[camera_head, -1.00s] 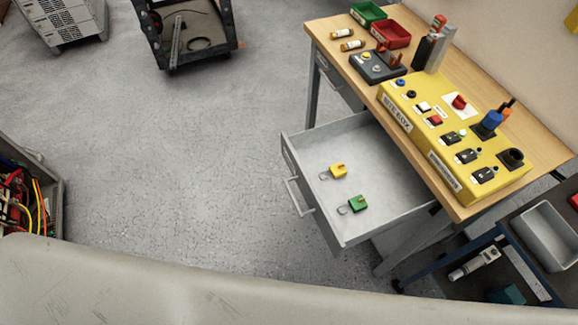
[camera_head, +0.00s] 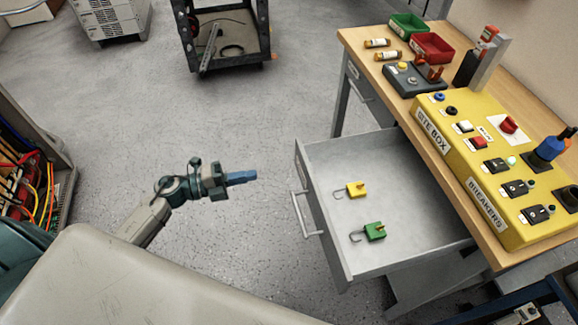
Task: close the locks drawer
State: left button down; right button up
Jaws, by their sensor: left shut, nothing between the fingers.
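The locks drawer (camera_head: 405,211) stands pulled out from the wooden-topped bench, its front panel and bar handle (camera_head: 306,214) facing left. A yellow padlock (camera_head: 356,189) and a green padlock (camera_head: 374,231) lie on its floor. My left gripper (camera_head: 252,177) is shut and empty, its blue fingertips pointing right. In the picture it is to the left of the drawer handle with a gap between them. My right gripper is not in the view.
The bench (camera_head: 388,82) carries the yellow site box (camera_head: 490,165), a green bin (camera_head: 408,25) and a red bin (camera_head: 432,46). A closed drawer (camera_head: 361,87) sits farther back. A black-framed cart (camera_head: 226,38) stands behind. A box of cables (camera_head: 30,165) is at left. Floor left of the drawer is clear.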

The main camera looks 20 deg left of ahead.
aim_at(300, 165)
pick_arm(q)
jog(key=p+x, duration=0.2)
jog(key=x, duration=0.8)
jog(key=shift+r, duration=0.1)
jog(key=shift+w+d+p, duration=0.3)
jog(key=shift+w+d, duration=0.1)
jog(key=shift+d, duration=0.1)
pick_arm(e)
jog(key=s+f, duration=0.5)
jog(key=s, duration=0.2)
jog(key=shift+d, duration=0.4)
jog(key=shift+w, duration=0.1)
